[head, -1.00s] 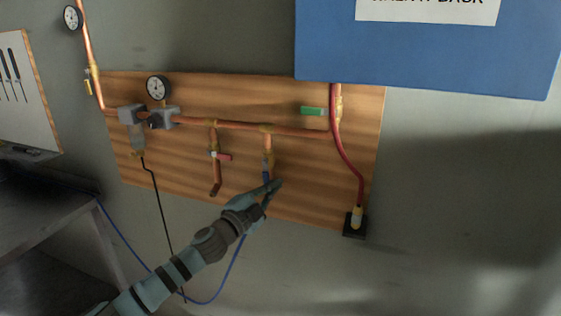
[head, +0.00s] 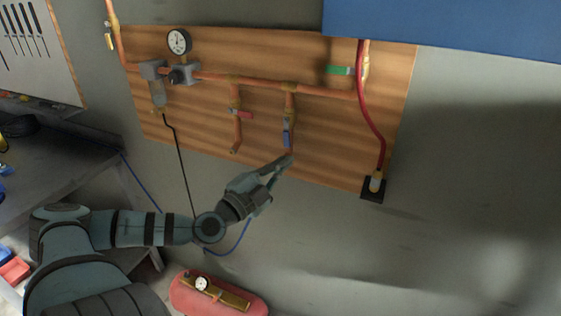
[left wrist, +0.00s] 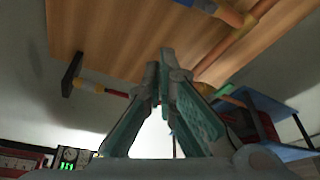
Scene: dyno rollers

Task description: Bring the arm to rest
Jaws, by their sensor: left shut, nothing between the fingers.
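My left arm reaches across the head view, and its gripper (head: 288,162) is shut and empty. The gripper appears in front of the lower edge of the wooden pipe board (head: 335,135), below the blue-handled valve (head: 287,138). Whether it touches the board cannot be told from this view. In the left wrist view the fingers (left wrist: 163,60) meet at their tips with nothing between them. My right gripper is in neither view.
Copper pipes with a gauge (head: 179,41), a red-handled valve (head: 241,113), a green-handled valve (head: 340,70) and a red hose (head: 376,120) are on the board. A red tank (head: 240,290) lies below. A bench (head: 60,165) stands at left. Grey wall at right is clear.

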